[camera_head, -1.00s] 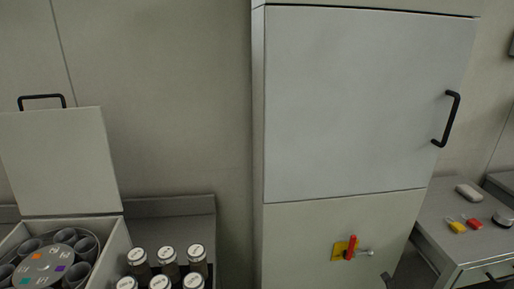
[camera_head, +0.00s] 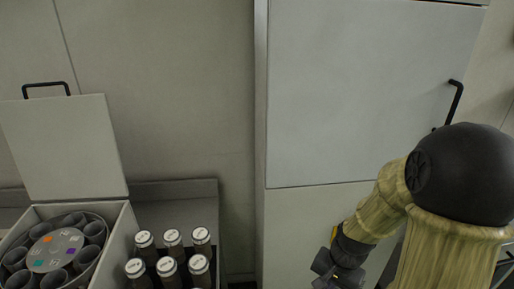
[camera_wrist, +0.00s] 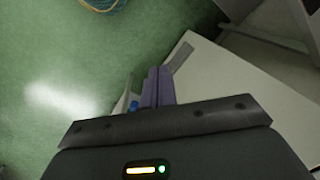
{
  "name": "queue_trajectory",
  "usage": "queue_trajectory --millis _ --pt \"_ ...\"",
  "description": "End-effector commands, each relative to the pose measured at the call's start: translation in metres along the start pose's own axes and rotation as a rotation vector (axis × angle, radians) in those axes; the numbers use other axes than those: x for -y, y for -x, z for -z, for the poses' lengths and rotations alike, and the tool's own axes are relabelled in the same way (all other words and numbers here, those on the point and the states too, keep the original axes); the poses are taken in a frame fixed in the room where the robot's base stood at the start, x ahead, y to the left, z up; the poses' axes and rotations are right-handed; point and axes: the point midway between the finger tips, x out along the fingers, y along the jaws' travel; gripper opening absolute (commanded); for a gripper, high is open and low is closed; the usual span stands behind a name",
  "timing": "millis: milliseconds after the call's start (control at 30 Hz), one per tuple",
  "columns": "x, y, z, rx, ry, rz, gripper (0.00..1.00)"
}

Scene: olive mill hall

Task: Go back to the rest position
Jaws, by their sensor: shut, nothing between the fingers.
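My gripper shows in the wrist view (camera_wrist: 158,88) with its two dark fingers pressed together and nothing between them. Below it in the wrist view is green floor, with a pale cabinet-like surface close on the right. In the head view my arm comes in from the lower right, and its dark end is in front of the lower part of the tall grey cabinet (camera_head: 360,95). The fingertips cannot be made out clearly there. My arm hides the cabinet's lower right part and most of the side table.
An open box (camera_head: 118,240) with a raised lid (camera_head: 62,150) holds a round carousel (camera_head: 55,250) at the lower left. Several capped jars (camera_head: 172,238) stand beside it. The cabinet's black handle (camera_head: 456,100) is just above my arm. A coiled rope (camera_wrist: 100,3) lies on the floor.

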Motion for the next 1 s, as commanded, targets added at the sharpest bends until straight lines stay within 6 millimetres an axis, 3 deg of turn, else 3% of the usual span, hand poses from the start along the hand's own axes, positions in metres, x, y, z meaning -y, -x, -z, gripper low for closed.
queue_trajectory --millis 33,200,333,1000 --pt "0.005 0.016 -0.006 -0.044 0.114 -0.008 0.00" --pt "0.012 0.052 -0.024 -0.156 0.456 -0.032 0.00" --pt "0.014 0.066 -0.032 -0.202 0.605 -0.040 0.00" --pt "0.014 0.068 -0.033 -0.210 0.636 -0.043 0.00"
